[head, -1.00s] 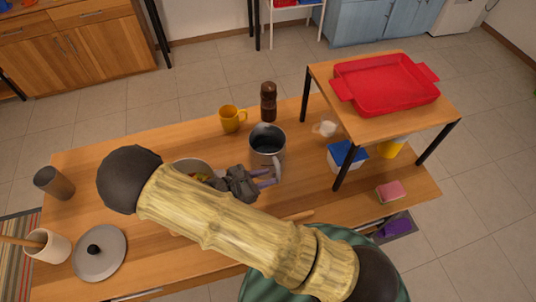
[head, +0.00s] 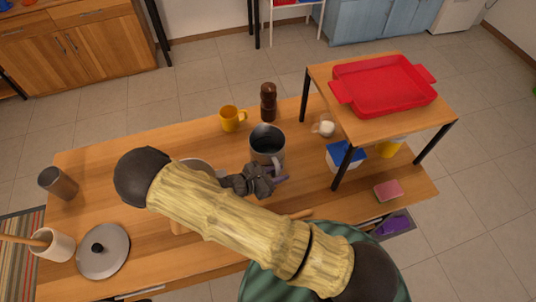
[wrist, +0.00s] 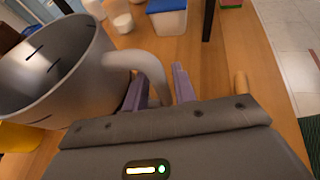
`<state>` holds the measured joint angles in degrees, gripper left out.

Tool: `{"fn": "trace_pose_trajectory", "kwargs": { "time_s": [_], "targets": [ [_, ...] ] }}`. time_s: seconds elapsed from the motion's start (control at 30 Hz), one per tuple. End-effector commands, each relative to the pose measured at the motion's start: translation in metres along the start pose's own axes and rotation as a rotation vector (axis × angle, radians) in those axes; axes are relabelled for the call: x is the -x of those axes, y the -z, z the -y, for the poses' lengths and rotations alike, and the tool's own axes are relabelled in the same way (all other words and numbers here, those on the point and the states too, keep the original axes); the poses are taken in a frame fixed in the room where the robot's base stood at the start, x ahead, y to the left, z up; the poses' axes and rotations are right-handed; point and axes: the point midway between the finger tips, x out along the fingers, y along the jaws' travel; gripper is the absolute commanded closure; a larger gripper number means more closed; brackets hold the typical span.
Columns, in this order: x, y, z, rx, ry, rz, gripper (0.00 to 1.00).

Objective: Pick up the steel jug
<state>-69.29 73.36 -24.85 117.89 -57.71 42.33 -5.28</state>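The steel jug (head: 267,140) stands upright on the wooden table near its middle, and it fills the left of the wrist view (wrist: 50,75). Its curved handle (wrist: 150,68) reaches toward my gripper. My gripper (wrist: 160,88) is open, with its two purple fingers on either side of the handle. A gap shows between the right finger and the handle; whether the left finger touches it I cannot tell. In the head view my gripper (head: 279,181) is beside the jug's near right side, and its fingers are mostly hidden by the grey gripper body.
A yellow mug (head: 230,119) and a brown pepper mill (head: 268,102) stand behind the jug. A raised shelf (head: 390,122) with a red tray (head: 385,83) is to the right, with a blue-lidded container (head: 345,157) beneath. A pot (head: 195,165) is partly hidden by my arm.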

Motion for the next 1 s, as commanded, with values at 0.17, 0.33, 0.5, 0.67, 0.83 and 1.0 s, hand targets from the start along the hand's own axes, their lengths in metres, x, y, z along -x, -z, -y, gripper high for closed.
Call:
{"fn": "trace_pose_trajectory", "kwargs": {
  "time_s": [0.17, 0.33, 0.5, 0.67, 0.83, 1.0],
  "targets": [
    [0.0005, 0.0001, -0.0001, 0.000, -0.001, 0.000, 1.00],
    [0.0006, 0.0001, -0.0002, 0.000, -0.001, 0.000, 1.00],
    [0.0006, 0.0001, -0.0003, 0.000, -0.001, 0.000, 1.00],
    [0.0005, 0.0001, -0.0004, 0.000, -0.001, 0.000, 1.00],
    [0.0005, 0.0001, -0.0004, 0.000, -0.001, -0.001, 1.00],
    [0.0004, 0.0000, -0.0004, 0.000, -0.001, 0.000, 1.00]
  ]
}}
